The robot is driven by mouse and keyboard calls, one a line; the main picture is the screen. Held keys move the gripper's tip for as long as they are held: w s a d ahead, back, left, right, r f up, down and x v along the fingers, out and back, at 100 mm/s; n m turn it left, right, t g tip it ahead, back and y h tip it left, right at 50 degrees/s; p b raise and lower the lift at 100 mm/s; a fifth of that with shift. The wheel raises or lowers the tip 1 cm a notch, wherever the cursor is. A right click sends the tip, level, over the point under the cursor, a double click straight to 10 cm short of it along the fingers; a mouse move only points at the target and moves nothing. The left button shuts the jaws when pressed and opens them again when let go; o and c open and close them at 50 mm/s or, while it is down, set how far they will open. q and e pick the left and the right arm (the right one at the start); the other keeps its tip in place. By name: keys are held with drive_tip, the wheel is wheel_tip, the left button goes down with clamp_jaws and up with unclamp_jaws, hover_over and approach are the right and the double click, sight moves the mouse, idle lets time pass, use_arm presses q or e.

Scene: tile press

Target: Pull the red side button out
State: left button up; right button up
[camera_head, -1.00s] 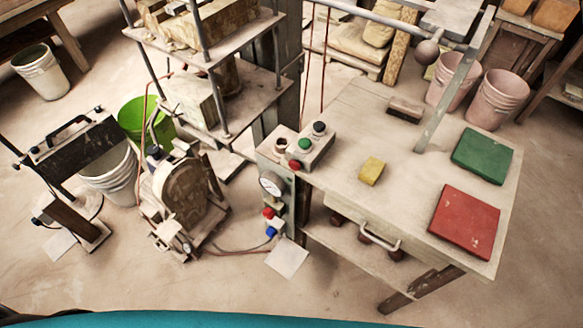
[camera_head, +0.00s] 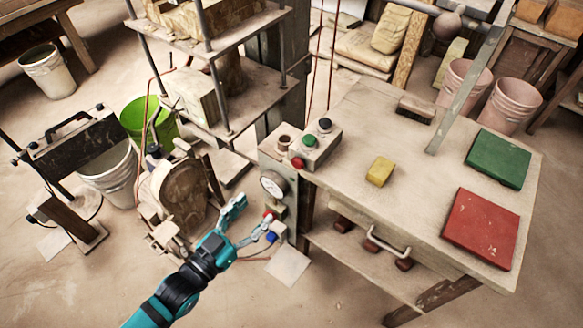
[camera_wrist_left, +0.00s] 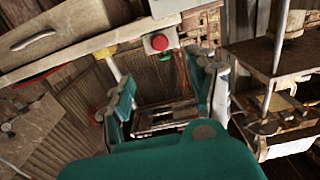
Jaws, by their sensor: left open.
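The red side button (camera_head: 297,162) sits on the front side of the small control box (camera_head: 321,152) at the table's left end. A red button (camera_wrist_left: 159,42), apparently the same one, shows near the top in the left wrist view. My left gripper (camera_head: 254,212) is open, below and left of the control box, with empty space between its fingers. In the left wrist view the open fingers (camera_wrist_left: 162,78) frame the area just below the button, not touching it. Whether the button is pushed in cannot be told. My right gripper is not in view.
A green button (camera_head: 310,141) and a black button (camera_head: 325,124) are on the box's top. A gauge (camera_head: 273,184), a red knob (camera_head: 268,215) and a blue knob (camera_head: 271,237) are below, close to my left fingers. The press shelves (camera_head: 222,50) stand left of the table.

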sight(296, 166)
use_arm(q)
drive_tip(key=p+x, duration=0.1)
drive_tip(key=x, duration=1.4)
drive_tip(key=shift+w+d+p, duration=0.2)
drive_tip(key=shift+w+p, duration=0.1)
drive_tip(key=shift+p, duration=0.1)
clamp_jaws()
